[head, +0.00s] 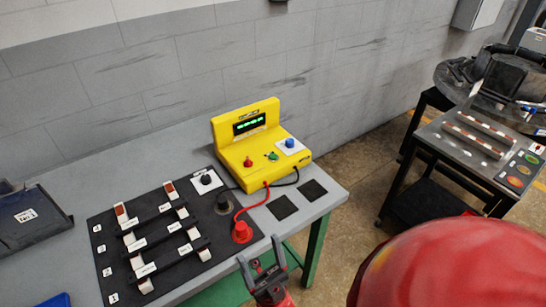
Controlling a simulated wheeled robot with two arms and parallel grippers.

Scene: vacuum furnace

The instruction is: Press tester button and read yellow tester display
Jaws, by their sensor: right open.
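My right gripper (261,256) is open and empty near the bench's front edge, apart from the tester. My left gripper is out of view.
A black mat (100,222) holds several dark bars with white ends, and a black knob (206,179) on a white plate. Two black squares (282,207) lie right of the mat. A dark bin (30,218) is at left. A cart (470,148) with rods stands at right.

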